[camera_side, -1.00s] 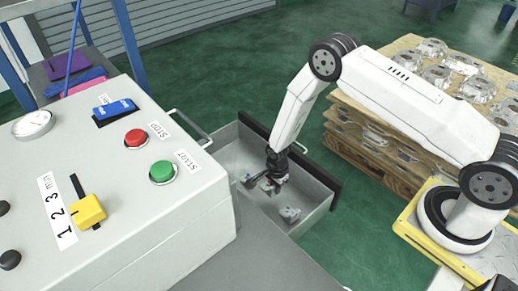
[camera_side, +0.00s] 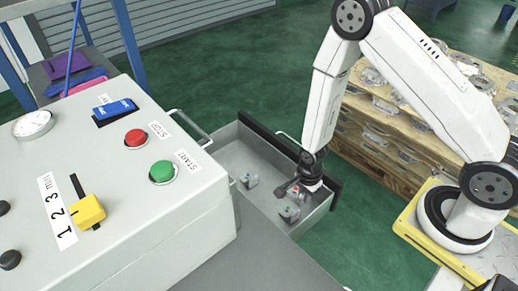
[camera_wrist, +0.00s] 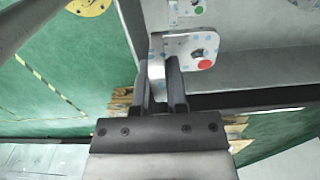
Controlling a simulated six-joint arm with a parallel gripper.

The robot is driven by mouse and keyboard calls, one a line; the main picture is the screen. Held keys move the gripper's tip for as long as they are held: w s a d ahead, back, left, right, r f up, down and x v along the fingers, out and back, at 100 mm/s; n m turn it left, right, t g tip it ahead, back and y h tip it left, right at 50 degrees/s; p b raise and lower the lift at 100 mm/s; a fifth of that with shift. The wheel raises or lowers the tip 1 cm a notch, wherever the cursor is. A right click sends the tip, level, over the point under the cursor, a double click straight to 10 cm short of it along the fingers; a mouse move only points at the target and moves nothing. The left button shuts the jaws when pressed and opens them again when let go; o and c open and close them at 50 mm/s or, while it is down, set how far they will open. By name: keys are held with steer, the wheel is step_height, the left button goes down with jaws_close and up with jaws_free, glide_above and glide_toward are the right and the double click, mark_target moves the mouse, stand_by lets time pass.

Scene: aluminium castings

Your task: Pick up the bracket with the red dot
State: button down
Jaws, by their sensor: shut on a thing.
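My gripper (camera_wrist: 161,68) is shut on the upright flange of a silver bracket (camera_wrist: 184,45) in the wrist view. This bracket has a hole, blue specks and a red dot (camera_wrist: 204,65) on its flat plate, to the right of the fingers. In the side view my gripper (camera_side: 287,189) is over the near right part of the open drawer (camera_side: 232,158); the held bracket is too small there to make out clearly. A second bracket with a green dot (camera_wrist: 199,10) shows beyond the held one in the wrist view.
In the side view one bracket (camera_side: 290,213) lies in the drawer below my gripper and another (camera_side: 249,181) lies further left. The grey control box (camera_side: 120,210) stands left of the drawer. A wooden crate stack (camera_side: 380,120) with castings stands at the right.

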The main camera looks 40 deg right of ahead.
steer(key=shift+s+r, duration=0.1)
steer(key=shift+s, duration=0.2)
steer(key=shift+r, duration=0.1)
stand_by(0.4)
